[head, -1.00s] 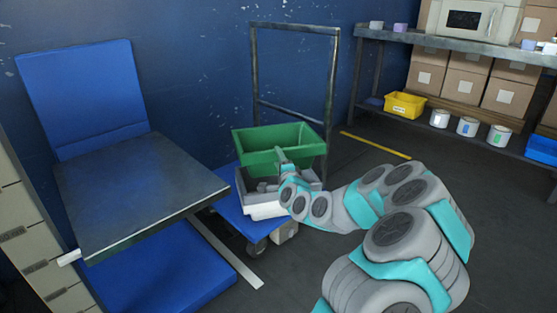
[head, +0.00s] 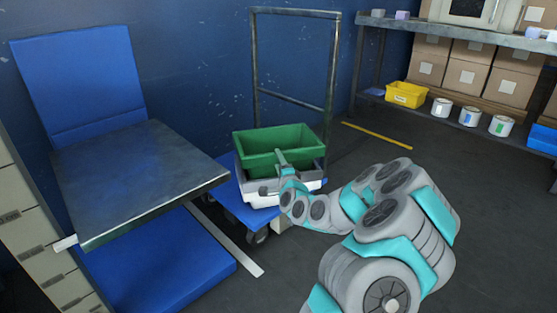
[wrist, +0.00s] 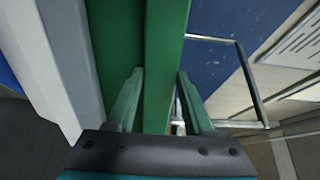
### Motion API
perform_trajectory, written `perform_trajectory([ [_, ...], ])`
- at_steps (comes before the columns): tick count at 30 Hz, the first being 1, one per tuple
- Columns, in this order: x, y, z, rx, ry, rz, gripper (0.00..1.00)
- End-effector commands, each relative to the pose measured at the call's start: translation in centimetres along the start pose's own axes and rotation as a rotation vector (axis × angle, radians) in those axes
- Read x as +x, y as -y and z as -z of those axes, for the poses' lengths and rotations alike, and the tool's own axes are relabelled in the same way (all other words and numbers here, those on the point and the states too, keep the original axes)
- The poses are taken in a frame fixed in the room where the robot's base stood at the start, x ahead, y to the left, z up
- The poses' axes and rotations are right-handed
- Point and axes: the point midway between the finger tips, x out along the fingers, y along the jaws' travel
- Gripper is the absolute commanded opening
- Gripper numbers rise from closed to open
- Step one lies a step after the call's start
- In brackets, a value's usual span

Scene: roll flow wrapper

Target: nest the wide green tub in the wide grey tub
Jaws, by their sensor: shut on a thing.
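The wide green tub (head: 262,162) is upright and empty at the middle of the head view. Its lower part appears to sit inside the wide grey tub (head: 318,178), whose rim shows below and to the right. I cannot tell whether the green tub rests on its floor. My gripper (head: 281,160) is shut on the green tub's near wall. In the wrist view the fingers of my gripper (wrist: 160,90) stand on both sides of the green wall (wrist: 165,50). My wrist hides part of the grey tub's front.
The grey tub stands on a blue trolley (head: 228,193) with a metal handle frame (head: 335,65). A lift table (head: 135,175) stands at left. A shelf with cartons, cans (head: 469,116) and a yellow bin (head: 406,94) is at back right. The floor at right is clear.

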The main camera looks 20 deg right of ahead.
Motion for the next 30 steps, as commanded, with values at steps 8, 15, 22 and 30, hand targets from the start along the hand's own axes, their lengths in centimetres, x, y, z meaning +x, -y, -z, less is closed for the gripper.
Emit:
perform_trajectory([
  [8, 0.0, -2.8, 0.0, -0.001, 0.000, 0.002, 0.00],
  [15, 0.0, -4.4, 0.0, -0.001, 0.000, 0.002, 0.00],
  [22, 0.0, -4.8, 0.0, -0.001, -0.001, 0.004, 0.00],
  [30, 0.0, -4.8, 0.0, -0.001, 0.000, 0.003, 0.61],
])
